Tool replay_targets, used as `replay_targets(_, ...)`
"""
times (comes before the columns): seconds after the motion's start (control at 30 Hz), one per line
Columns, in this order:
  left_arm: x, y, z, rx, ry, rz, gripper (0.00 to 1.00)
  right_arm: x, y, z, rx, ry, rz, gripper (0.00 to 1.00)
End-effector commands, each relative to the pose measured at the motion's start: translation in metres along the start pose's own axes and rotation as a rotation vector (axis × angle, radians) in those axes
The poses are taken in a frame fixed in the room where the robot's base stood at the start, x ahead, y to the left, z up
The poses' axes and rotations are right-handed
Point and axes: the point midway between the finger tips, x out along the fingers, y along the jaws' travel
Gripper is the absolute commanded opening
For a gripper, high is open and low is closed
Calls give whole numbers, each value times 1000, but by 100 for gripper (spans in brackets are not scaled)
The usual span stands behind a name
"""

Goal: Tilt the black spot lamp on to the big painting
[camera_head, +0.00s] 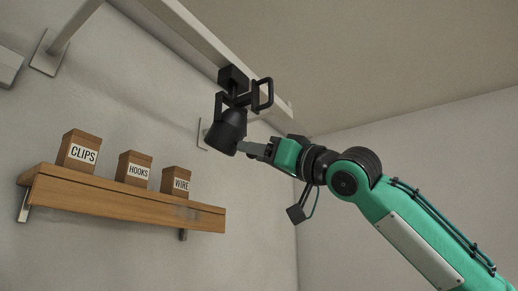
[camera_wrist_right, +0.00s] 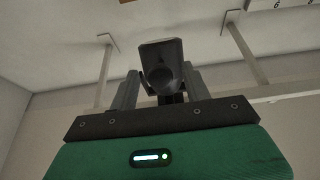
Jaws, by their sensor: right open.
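The black spot lamp (camera_head: 228,130) hangs from the pale rail near the ceiling, its head pointing down. It has a black loop handle (camera_head: 263,94) on its upper right side. My right gripper (camera_head: 246,147) reaches in from the right, with its fingers at the lower part of the lamp head. In the right wrist view the lamp head (camera_wrist_right: 162,65) stands between the two open fingers of the right gripper (camera_wrist_right: 158,88); I cannot tell whether either finger touches it. The big painting is not in view. My left gripper is not in view.
The pale rail (camera_head: 215,45) runs along the top on wall brackets. A wooden shelf (camera_head: 120,200) on the wall below left bears boxes labelled CLIPS (camera_head: 79,150), HOOKS (camera_head: 134,170) and WIRE (camera_head: 177,182). The room's right side is clear beyond my arm.

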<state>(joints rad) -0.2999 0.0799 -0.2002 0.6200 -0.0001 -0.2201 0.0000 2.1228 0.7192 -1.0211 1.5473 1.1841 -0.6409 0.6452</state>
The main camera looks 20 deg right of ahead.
Motion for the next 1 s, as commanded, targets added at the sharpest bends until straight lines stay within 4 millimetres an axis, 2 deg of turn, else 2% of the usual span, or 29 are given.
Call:
replay_targets(0.17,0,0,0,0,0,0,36,0,0,0,0,0,0,48)
replay_targets(0.27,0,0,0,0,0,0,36,0,0,0,0,0,0,33)
replay_targets(0.43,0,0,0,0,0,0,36,0,0,0,0,0,0,0)
replay_targets(0.67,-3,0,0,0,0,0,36,-1,-1,-4,2,1,-2,0)
replay_targets(1.0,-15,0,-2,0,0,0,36,-8,-1,-25,0,9,-2,0)
